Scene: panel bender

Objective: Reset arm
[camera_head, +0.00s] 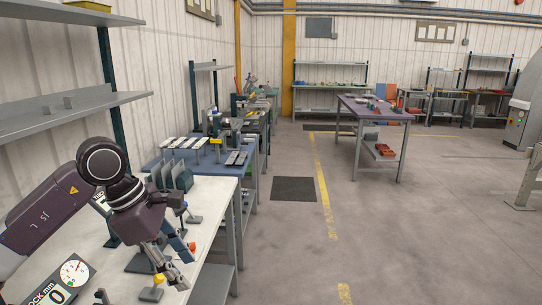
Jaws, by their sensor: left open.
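My left arm comes in from the left over the near white workbench (213,211). My left gripper (172,268) points down and to the right above the front part of this bench. Its jaws are open and I see nothing held between them. A small grey piece with a yellow top (152,291) stands on the bench just left of the fingertips. My right gripper is not in view.
Grey upright plates (175,177) stand behind the gripper. Shelves (70,110) hang above the bench. A purple-topped table (372,107) stands farther off. The floor (400,240) to the right is clear.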

